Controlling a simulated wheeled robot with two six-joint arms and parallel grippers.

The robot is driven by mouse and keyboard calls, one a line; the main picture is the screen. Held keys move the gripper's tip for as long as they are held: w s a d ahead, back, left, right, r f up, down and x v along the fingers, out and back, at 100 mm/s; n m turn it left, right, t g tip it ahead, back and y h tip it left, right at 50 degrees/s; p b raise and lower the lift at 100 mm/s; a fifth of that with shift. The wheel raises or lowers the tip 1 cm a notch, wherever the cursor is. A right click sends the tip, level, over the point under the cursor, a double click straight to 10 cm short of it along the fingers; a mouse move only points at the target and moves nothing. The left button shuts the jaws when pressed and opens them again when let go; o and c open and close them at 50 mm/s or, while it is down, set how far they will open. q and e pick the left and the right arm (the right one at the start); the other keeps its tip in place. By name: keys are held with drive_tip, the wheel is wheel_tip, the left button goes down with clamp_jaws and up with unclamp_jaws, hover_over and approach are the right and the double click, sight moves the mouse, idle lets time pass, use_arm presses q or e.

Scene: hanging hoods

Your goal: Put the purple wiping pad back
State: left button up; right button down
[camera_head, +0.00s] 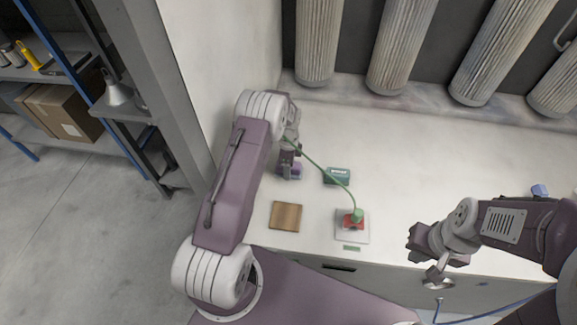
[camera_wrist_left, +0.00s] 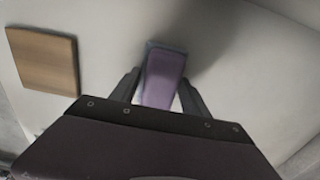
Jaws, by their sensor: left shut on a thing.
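The purple wiping pad (camera_wrist_left: 163,75) is between the two fingers of my left gripper (camera_wrist_left: 159,88) in the left wrist view. In the head view my left gripper (camera_head: 290,157) points down over the pale bench top, with the purple pad (camera_head: 296,170) at its tips, partly hidden by the fingers. I cannot tell whether the pad touches the bench. My right gripper (camera_head: 417,243) is away from the pad, over the bench's front edge at the right; its opening is unclear.
A wooden square (camera_head: 286,216) lies in front of the pad, also in the left wrist view (camera_wrist_left: 45,62). A dark green box (camera_head: 337,176) stands to its right. A white plate (camera_head: 351,236) holds a red and green item with a green cord. Ribbed columns (camera_head: 401,45) hang behind.

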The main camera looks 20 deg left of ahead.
use_arm(q)
drive_tip(key=shift+f, duration=0.1)
drive_tip(key=o, duration=1.3)
drive_tip(key=shift+r, duration=0.35)
wheel_tip(320, 180, up, 12)
drive_tip(key=b, duration=0.1)
drive_tip(key=s+d+r+n, duration=0.1)
drive_tip(key=s+d+n, duration=0.1)
drive_tip(key=s+n, duration=0.3)
drive_tip(key=s+d+n, duration=0.2)
drive_tip(key=s+n, duration=0.3)
drive_tip(key=s, duration=0.5)
drive_tip(key=s+d+r+n+t, duration=0.1)
drive_tip(key=s+d+n, duration=0.2)
drive_tip(key=s+n, duration=0.2)
drive_tip(key=shift+s+r+n, duration=0.15)
drive_tip(key=shift+s+r, duration=0.05)
drive_tip(key=shift+s, duration=0.5)
drive_tip(key=shift+s+r+n, duration=0.15)
drive_tip(key=shift+s, duration=0.55)
